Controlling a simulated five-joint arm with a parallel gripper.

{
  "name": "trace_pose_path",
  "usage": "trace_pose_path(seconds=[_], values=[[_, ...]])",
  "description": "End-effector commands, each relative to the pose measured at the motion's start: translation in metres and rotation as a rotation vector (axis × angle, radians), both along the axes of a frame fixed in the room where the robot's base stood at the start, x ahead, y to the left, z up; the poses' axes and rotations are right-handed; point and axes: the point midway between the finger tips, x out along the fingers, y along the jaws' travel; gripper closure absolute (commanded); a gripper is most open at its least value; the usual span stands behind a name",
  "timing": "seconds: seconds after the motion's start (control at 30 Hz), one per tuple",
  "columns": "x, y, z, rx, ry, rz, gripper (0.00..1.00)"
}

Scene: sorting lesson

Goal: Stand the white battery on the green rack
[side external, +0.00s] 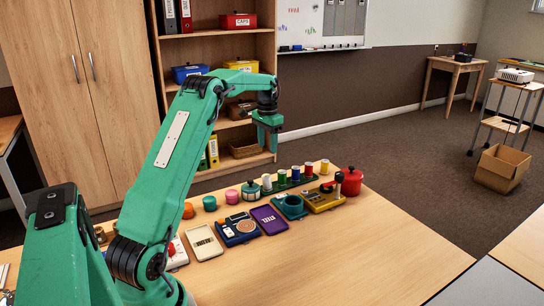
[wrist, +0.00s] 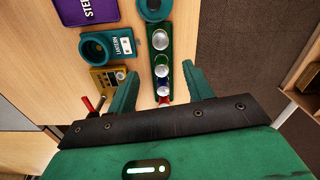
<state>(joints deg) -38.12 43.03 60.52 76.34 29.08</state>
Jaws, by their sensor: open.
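The green rack (side external: 291,185) is a long strip at the table's far edge in the side view, with a row of small batteries standing upright on it. In the wrist view the rack (wrist: 181,60) runs up the picture, the battery tops showing as pale discs. I cannot tell for sure which battery is the white one. My gripper (side external: 267,148) is open and empty in the side view, raised above the far side of the row. In the wrist view my gripper (wrist: 162,74) has its fingers apart on either side of the rack's near end, which they partly hide.
A red pot (side external: 350,182), a teal pot (side external: 251,192), a yellow meter (side external: 322,198), a teal lantern (side external: 291,206), a purple case (side external: 269,219) and a blue device (side external: 238,229) crowd the table near the rack. The table's right front is clear.

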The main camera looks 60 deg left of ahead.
Motion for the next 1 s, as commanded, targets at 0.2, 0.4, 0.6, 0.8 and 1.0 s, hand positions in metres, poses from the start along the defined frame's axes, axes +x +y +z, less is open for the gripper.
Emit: trace_pose_path(seconds=[0.2, 0.4, 0.6, 0.8, 1.0], values=[[0.0, 0.0, 0.001, 0.0, -0.001, 0.0, 0.49], [0.0, 0.0, 0.001, 0.0, -0.001, 0.0, 0.49], [0.0, -0.001, 0.002, 0.001, -0.002, -0.001, 0.49], [0.002, -0.018, 0.017, 0.013, -0.017, -0.007, 0.49], [0.001, -0.058, 0.048, 0.036, -0.052, -0.023, 0.49]])
